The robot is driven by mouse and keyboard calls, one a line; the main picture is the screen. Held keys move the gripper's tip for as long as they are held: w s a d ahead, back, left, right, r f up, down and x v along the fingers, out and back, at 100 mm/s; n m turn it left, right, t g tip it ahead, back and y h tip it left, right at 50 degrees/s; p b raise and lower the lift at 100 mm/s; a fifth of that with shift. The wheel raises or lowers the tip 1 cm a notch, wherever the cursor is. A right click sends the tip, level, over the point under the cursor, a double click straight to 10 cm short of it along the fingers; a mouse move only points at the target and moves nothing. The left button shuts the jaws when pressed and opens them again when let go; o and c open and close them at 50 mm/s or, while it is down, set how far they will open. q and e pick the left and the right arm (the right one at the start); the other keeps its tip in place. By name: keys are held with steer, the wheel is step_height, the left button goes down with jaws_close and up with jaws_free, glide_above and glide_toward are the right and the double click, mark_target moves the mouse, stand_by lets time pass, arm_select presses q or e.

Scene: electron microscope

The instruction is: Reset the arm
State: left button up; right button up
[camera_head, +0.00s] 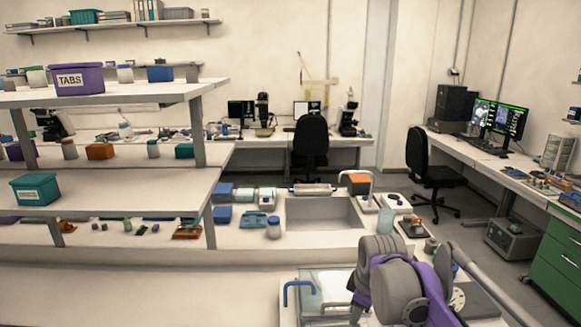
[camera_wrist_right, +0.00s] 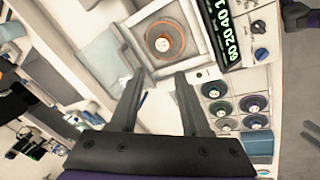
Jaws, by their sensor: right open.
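My right arm (camera_head: 395,285), grey with purple parts, is raised at the lower right of the head view. Its gripper cannot be made out there. In the right wrist view my right gripper (camera_wrist_right: 160,85) is open, with two dark fingers apart and nothing between them. Beyond the fingers is a white instrument with a round orange-ringed part (camera_wrist_right: 165,38) and a lit green number display (camera_wrist_right: 218,30). I cannot tell whether the fingers touch anything. My left gripper is in neither view.
A sink (camera_head: 322,213) is set in the bench beyond my arm. Office chairs (camera_head: 310,140) and a green drawer cabinet (camera_head: 560,262) stand farther off. Several round knobs (camera_wrist_right: 220,108) show in the wrist view.

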steer(key=s+d+f+m+t, duration=0.1)
steer(key=s+f+m, duration=0.4)
steer(key=s, duration=0.7)
steer(key=s+d+f+m+t, duration=0.1)
steer(key=s+f+m, duration=0.5)
steer(key=s, duration=0.6)
steer(key=shift+f+m, duration=0.3)
steer(key=shift+f, duration=0.6)
